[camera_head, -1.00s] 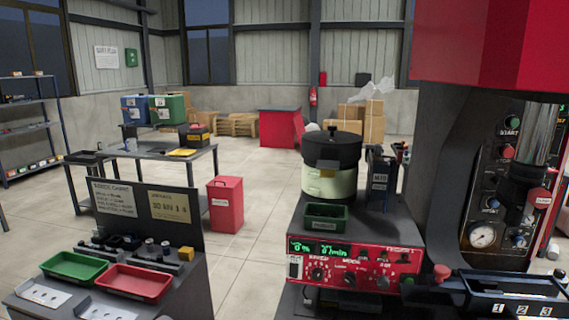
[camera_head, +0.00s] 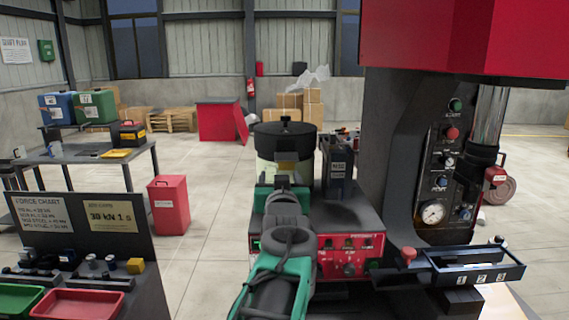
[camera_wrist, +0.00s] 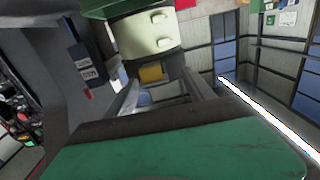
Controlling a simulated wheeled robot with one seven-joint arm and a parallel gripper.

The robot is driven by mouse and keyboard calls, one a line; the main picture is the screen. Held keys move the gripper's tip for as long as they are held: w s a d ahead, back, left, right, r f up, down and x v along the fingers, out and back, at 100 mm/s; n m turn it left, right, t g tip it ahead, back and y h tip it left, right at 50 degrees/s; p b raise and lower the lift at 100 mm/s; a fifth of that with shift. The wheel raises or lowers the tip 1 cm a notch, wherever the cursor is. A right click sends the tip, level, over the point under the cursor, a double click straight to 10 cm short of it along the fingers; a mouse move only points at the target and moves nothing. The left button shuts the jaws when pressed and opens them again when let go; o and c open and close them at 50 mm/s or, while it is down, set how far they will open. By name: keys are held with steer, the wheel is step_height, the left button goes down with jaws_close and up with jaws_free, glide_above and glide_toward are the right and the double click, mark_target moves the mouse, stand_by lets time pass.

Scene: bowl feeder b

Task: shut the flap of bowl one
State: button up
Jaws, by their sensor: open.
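The feeder bowl has a dark lidded top (camera_head: 285,138) and a cream body (camera_head: 264,172), and stands on the red control unit in the head view. My arm hides the lower bowl front, and contact with the flap cannot be told.
The red control unit (camera_head: 350,258) is under the bowl. A dark labelled box (camera_head: 338,168) stands close right of the bowl. The press column (camera_head: 395,180) and a numbered tray (camera_head: 465,268) are further right. A red bin (camera_head: 168,205) stands left, with open floor between.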

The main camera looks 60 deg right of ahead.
mark_target(286, 166)
steer(key=d, duration=0.2)
steer(key=w+d+p, duration=0.1)
steer(key=d, duration=0.2)
steer(key=w+d+p, duration=0.1)
steer(key=d, duration=0.1)
steer(key=shift+d+r, duration=0.3)
steer(key=shift+d, duration=0.1)
steer(key=shift+p, duration=0.3)
jaws_close()
